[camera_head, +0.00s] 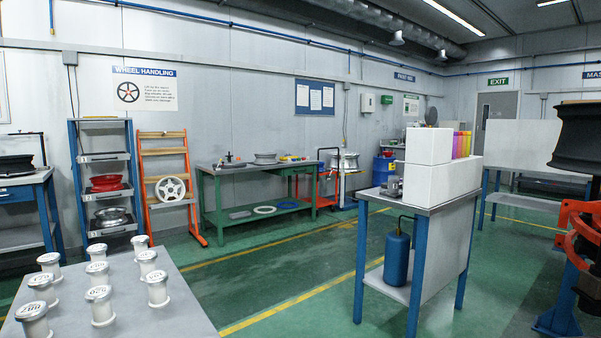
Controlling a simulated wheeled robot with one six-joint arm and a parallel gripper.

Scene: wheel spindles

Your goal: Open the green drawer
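A green workbench (204,197) stands against the back wall, left of the middle of the view. A green drawer (301,170) seems to sit under the right end of its top. It is small and far off, and looks shut; its handle cannot be made out. My gripper is not in view.
A grey table (178,290) with several white spools (100,305) is at the near left. A blue-legged table (437,200) with white boxes and a blue canister stands right of centre. Green floor (275,280) is open between them. An orange stand (588,235) is at the right edge.

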